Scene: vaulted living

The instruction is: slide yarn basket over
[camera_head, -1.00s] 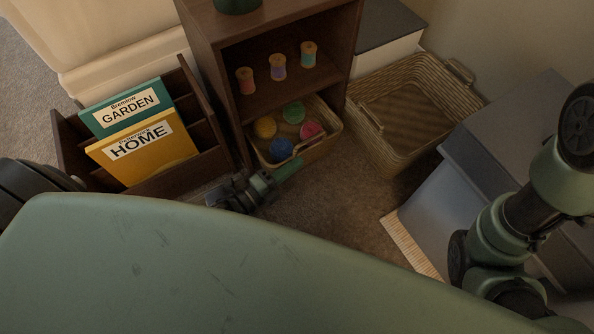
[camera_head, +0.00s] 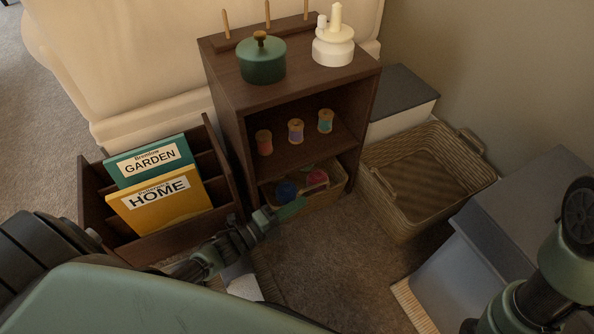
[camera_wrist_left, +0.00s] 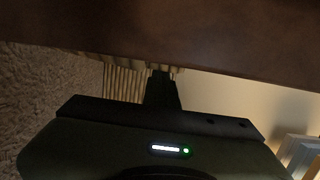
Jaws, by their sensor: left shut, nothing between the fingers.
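The yarn basket (camera_head: 325,199) is a low wicker basket in the bottom bay of the small dark wood shelf unit (camera_head: 238,130). A blue yarn ball (camera_head: 286,191) and a red one (camera_head: 316,179) show in it; its back part is hidden under the middle shelf. My left gripper (camera_head: 290,209) is shut and empty, its tip at the basket's front left side; I cannot tell if they touch. In the left wrist view, the gripper tip (camera_wrist_left: 162,82) is by the basket's wicker (camera_wrist_left: 124,82), below a dark wood board. My right gripper is out of view.
A rack with garden and home folders (camera_head: 160,200) stands left of the unit. An empty wicker basket (camera_head: 398,210) stands on its right, near a grey box (camera_head: 470,235). A green pot (camera_head: 262,62) stands on top.

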